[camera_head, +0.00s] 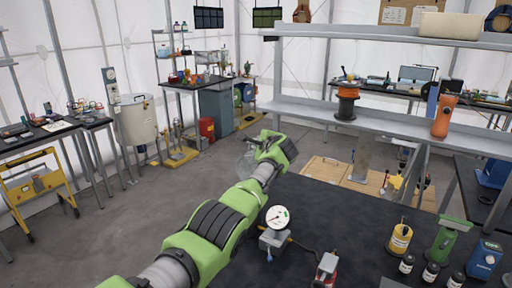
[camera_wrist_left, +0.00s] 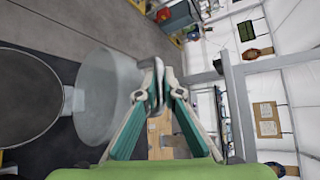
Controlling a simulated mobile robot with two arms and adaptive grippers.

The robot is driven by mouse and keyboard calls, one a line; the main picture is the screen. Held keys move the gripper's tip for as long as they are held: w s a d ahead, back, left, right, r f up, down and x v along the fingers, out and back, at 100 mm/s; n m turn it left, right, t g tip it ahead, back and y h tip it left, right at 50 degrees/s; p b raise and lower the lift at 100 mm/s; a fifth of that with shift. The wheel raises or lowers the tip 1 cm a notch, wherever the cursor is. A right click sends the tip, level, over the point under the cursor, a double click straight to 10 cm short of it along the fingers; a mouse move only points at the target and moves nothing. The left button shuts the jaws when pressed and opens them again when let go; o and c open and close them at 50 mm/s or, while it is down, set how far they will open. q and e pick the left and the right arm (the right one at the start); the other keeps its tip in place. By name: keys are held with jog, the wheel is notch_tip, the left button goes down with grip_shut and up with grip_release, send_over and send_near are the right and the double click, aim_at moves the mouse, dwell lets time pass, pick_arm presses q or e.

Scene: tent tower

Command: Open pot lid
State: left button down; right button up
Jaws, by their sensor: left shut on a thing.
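My left gripper (camera_head: 275,145) reaches out over the far left part of the dark workbench in the head view. In the left wrist view its fingers (camera_wrist_left: 157,86) are closed on the edge of a pale, see-through round lid (camera_wrist_left: 100,95). The lid shows faintly beside the gripper in the head view (camera_head: 244,166). A wide round pot (camera_wrist_left: 25,98) with a grey rim and a side handle lies at the left of the wrist view, beside the lid; I cannot tell their exact gap. I cannot make out this pot in the head view. My right gripper is not in view.
The dark workbench (camera_head: 325,212) holds a gauge (camera_head: 277,216), a yellow canister (camera_head: 400,238), small dark bottles (camera_head: 431,271) and a blue device (camera_head: 484,258) at the front and right. A shelf (camera_head: 380,125) with an orange spool (camera_head: 347,95) stands behind. The bench middle is clear.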

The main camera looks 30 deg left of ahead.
pick_arm(q)
jog(key=shift+w+a, duration=0.15)
jog(key=shift+w, duration=0.05)
dwell(0.4)
jog(key=c, duration=2.2)
grip_release()
jog(key=shift+o, duration=0.2)
jog(key=shift+s, duration=0.1)
jog(key=shift+f, duration=0.1)
jog(key=shift+v, duration=0.9)
jog(key=v, duration=1)
